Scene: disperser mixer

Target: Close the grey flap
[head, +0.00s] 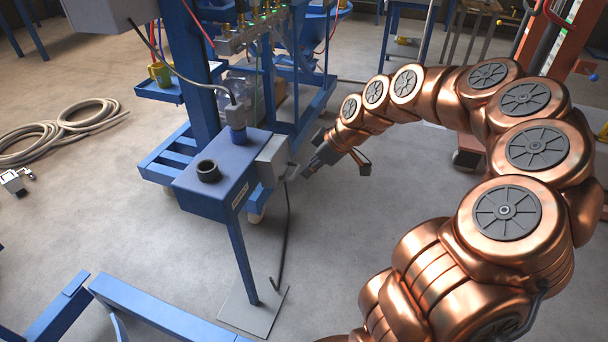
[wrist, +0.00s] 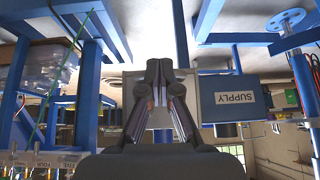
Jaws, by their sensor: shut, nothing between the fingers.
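A blue box (head: 225,175) on a blue post carries a grey box-like part (head: 273,160) on its right side, facing my gripper. A small grey piece (head: 291,172) sticks out at that part's right edge; I cannot tell for sure whether it is the flap. My gripper (head: 308,170) is just right of it, seemingly a little apart. In the wrist view, which looks upside down, my gripper (wrist: 160,66) is shut and empty. The grey part (wrist: 132,88) shows behind the fingers, partly hidden by them, beside the blue box (wrist: 237,99) labelled SUPPLY.
A blue frame (head: 190,150) with hoses and valves stands behind the box. A black cable (head: 288,235) hangs to the foot plate (head: 253,311). A coiled hose (head: 60,130) lies on the floor at left. Blue beams (head: 150,308) cross the lower left. Floor between box and arm is clear.

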